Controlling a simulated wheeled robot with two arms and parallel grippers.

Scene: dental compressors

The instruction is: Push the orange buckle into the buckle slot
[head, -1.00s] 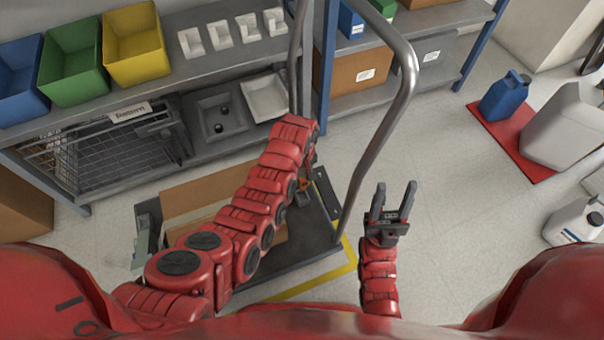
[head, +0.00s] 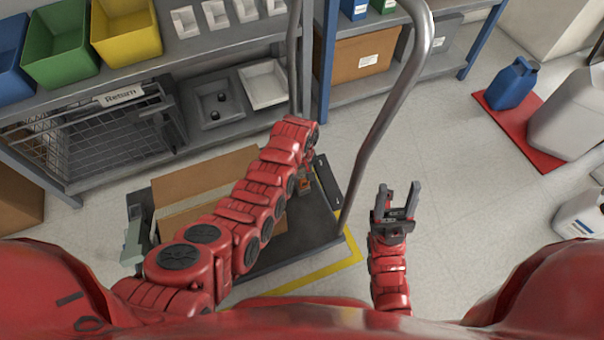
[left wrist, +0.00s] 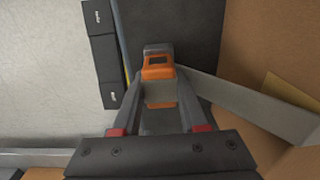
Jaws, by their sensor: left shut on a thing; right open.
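The orange buckle (left wrist: 158,70) is in the left wrist view, at the tips of my left gripper (left wrist: 160,88). My left gripper is shut on it, one finger on each side. A small grey block (left wrist: 158,48), which may be the buckle slot, lies directly beyond the buckle; I cannot tell whether the buckle is inside it. A grey strap (left wrist: 245,100) runs right from near the buckle. In the head view my left gripper (head: 304,182) is largely hidden by its own arm, low over the cart. My right gripper (head: 396,204) is open and empty, right of the cart.
Shelves with bins (head: 125,30) stand behind.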

